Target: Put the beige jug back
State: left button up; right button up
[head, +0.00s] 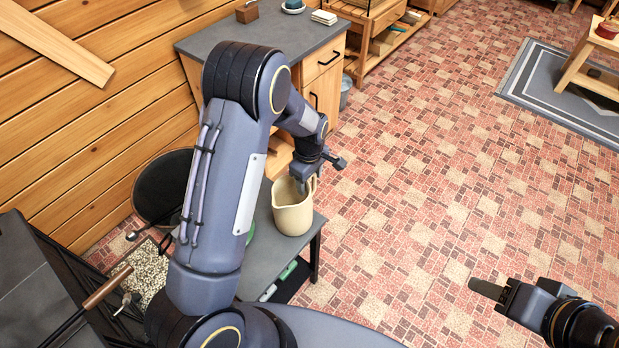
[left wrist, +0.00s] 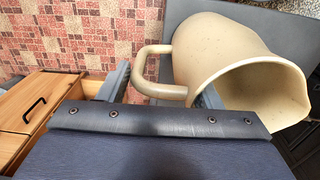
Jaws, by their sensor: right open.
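The beige jug (head: 293,212) stands upright on a low grey table (head: 262,262), close to its right edge. Its handle is on the far side, towards my left gripper (head: 318,172). In the left wrist view the jug (left wrist: 215,50) shows its open mouth, and its handle (left wrist: 150,62) lies between the two spread fingers of my left gripper (left wrist: 162,88). The right finger is close to the jug's wall; I cannot tell if it touches. My right gripper (head: 497,290) is open and empty over the tiled floor, far right of the jug.
A wooden cabinet with a grey top (head: 305,42) stands behind the low table, holding a small wooden block (head: 247,12) and a dish (head: 293,6).

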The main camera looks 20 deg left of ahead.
pick_arm(q)
jog(key=o, duration=0.4)
notch_tip(320, 180, up, 11)
jog(key=shift+s+r, duration=0.1)
jog(key=s+a+r+m+t+h, duration=0.35)
jog(key=s+r+m, duration=0.25)
jog(key=s+r, duration=0.75)
jog(key=s+d+m+t, duration=0.1)
jog(key=s+m, duration=0.5)
jog(key=s, duration=0.8)
jog(key=shift+d+f+m+t, duration=0.3)
jog(key=shift+d+t, duration=0.05)
jog(key=shift+t, duration=0.1)
